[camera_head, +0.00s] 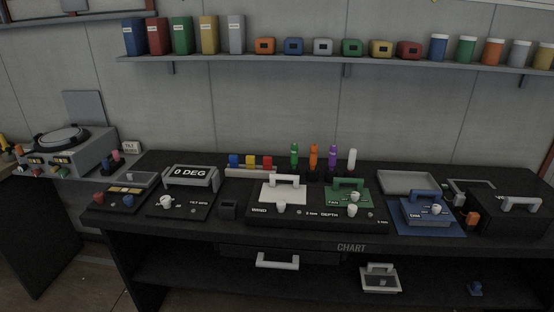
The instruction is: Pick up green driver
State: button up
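The green driver (294,154) stands upright at the back of the dark chart table (230,236), near the wall. An orange driver (313,157), a purple driver (332,156) and a white one (352,159) stand in a row to its right. The lower ends of these drivers look dark and hard to make out, so I cannot tell what holds them. My gripper does not show in this view.
In front of the drivers are a white handled plate (284,192) and a green handled plate (347,194). Left of them is a rack of coloured blocks (250,167). A wall shelf (346,66) with binders and jars runs above. An empty grey tray (407,182) lies right.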

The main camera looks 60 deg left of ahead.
aim_at(294, 147)
jog(key=u, duration=1.9)
jog(key=i, duration=0.45)
jog(key=z, duration=0.05)
